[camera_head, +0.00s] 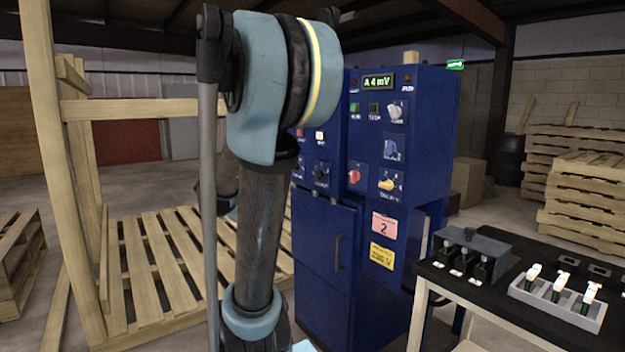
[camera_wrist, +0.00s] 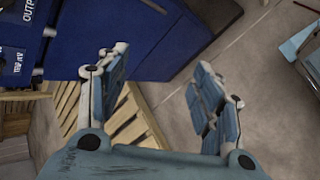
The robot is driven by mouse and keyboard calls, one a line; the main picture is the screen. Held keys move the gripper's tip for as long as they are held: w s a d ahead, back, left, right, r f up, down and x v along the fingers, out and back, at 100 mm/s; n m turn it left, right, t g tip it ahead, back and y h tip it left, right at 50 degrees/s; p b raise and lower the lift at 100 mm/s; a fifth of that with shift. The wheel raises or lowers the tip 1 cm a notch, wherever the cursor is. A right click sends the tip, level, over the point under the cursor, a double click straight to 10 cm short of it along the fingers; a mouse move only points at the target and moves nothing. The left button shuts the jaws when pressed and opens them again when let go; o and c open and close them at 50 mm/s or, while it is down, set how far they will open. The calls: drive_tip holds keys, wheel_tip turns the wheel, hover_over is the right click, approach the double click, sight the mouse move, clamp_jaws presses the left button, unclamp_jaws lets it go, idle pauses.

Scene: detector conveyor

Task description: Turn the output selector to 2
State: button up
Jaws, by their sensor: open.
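The blue detector cabinet (camera_head: 325,238) stands behind my arm in the head view. Its upper front carries a grey knob (camera_head: 395,111), a blue knob (camera_head: 390,150), a red knob (camera_head: 354,177), a yellow knob (camera_head: 386,184) and a black knob (camera_head: 321,173). In the wrist view my gripper (camera_wrist: 163,92) is open and empty, fingers wide apart, with floor and pallet slats beyond. A label reading OUTPUT (camera_wrist: 38,8) shows at the top left, apart from the fingers.
A display (camera_head: 378,82) reads "A 4 mV". A pink plate (camera_head: 384,225) showing 2 and a yellow plate (camera_head: 382,256) sit lower on the cabinet. A black-topped table (camera_head: 458,288) with holders stands at right.

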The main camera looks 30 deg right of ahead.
drive_tip(key=w+d+r+n+h, duration=0.35)
drive_tip(key=w+d+r, duration=0.2)
drive_tip(key=w, duration=0.25)
drive_tip(key=n+h, duration=0.3)
drive_tip(key=h, duration=0.2)
approach(315, 175)
drive_tip(key=shift+g, duration=0.4)
drive_tip(key=d, duration=0.6)
drive_tip(key=w+d, duration=0.1)
drive_tip(key=d, duration=0.2)
drive_tip(key=shift+w+d+f, duration=0.1)
drive_tip(key=shift+d+f, duration=0.1)
drive_tip(key=c, duration=1.1)
